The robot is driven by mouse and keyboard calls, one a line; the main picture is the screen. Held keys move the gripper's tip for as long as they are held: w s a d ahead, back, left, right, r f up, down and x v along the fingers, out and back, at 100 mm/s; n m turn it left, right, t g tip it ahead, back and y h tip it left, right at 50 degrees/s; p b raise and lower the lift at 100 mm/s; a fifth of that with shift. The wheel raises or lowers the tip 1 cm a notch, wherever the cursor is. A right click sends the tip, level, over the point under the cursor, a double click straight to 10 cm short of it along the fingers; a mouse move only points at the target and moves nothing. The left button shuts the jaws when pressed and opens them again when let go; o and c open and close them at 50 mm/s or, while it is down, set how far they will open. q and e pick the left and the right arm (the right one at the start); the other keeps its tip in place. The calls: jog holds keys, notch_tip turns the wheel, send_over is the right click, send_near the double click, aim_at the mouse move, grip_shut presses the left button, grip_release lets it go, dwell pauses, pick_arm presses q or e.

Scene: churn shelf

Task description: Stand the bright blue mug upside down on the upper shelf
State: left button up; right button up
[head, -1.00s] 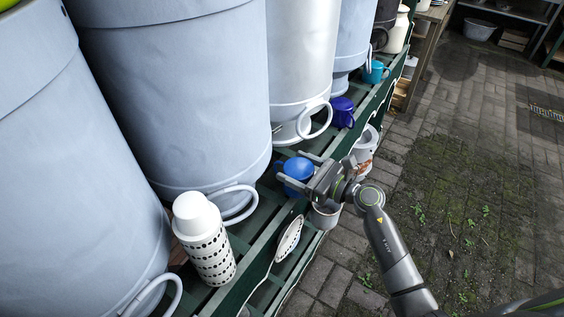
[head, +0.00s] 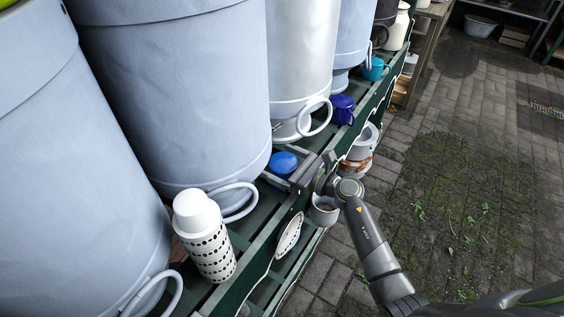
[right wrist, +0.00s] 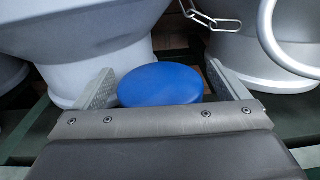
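The bright blue mug (head: 283,162) is upside down, its round base facing up, at the upper green slatted shelf (head: 262,215) beside the big grey churns. It also shows in the right wrist view (right wrist: 160,85). My right gripper (head: 284,167) has a finger close against each side of the mug, and in the right wrist view the fingers (right wrist: 161,88) flank it with no clear gap. The mug's rim and lower part are hidden, so I cannot tell whether it touches the slats. My left gripper is not in view.
Large churns (head: 175,90) with ring handles stand close behind the mug. A white dotted flask (head: 211,250) stands nearer on the shelf. A dark blue mug (head: 342,109) and a teal mug (head: 374,69) stand farther along. A dotted dish (head: 289,236) and a pot (head: 323,210) are lower down.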

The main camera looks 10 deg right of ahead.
jog(key=shift+r, duration=0.15)
jog(key=b+v, duration=0.1)
jog(key=v, duration=1.1)
jog(key=shift+b, duration=0.3)
